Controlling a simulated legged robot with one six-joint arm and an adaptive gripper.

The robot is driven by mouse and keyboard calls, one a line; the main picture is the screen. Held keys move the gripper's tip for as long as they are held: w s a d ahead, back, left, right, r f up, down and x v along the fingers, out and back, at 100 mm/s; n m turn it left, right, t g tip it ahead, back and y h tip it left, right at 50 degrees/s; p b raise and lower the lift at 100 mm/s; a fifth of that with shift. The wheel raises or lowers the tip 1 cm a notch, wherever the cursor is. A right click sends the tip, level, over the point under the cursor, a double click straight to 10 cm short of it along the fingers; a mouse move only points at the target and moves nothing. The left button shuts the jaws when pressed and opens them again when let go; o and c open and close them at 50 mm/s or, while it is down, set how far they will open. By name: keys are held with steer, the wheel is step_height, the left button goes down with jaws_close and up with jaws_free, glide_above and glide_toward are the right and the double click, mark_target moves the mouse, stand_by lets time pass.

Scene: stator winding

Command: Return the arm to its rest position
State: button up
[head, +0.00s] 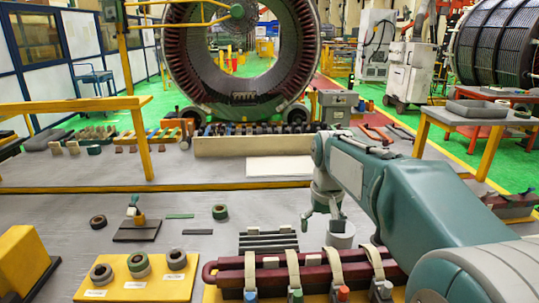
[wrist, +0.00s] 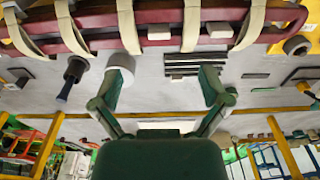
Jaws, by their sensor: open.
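My arm (head: 405,195) reaches in from the lower right of the head view, teal and grey, bent over the bench. My gripper (head: 320,222) points down above the bench, near a pale cylinder (head: 341,236). In the wrist view my gripper (wrist: 160,84) shows two green fingers spread wide, with nothing between them. The pale cylinder (wrist: 121,66) shows there close to the left finger, and a stack of grey strips (wrist: 196,64) near the right finger. I cannot tell the exact gap between the fingers and these things.
A dark red coil (head: 230,277) with cream straps lies along the bench front, below the gripper. A yellow board (head: 115,292) with tape rolls is at the front left. A yellow-edged shelf (head: 200,176) and a large stator ring (head: 185,70) stand behind.

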steer(key=s+f+t, duration=0.2)
steer(key=s+t, duration=0.2)
steer(key=s, duration=1.9)
steer(key=shift+f+t, duration=0.2)
steer(key=shift+t, duration=0.1)
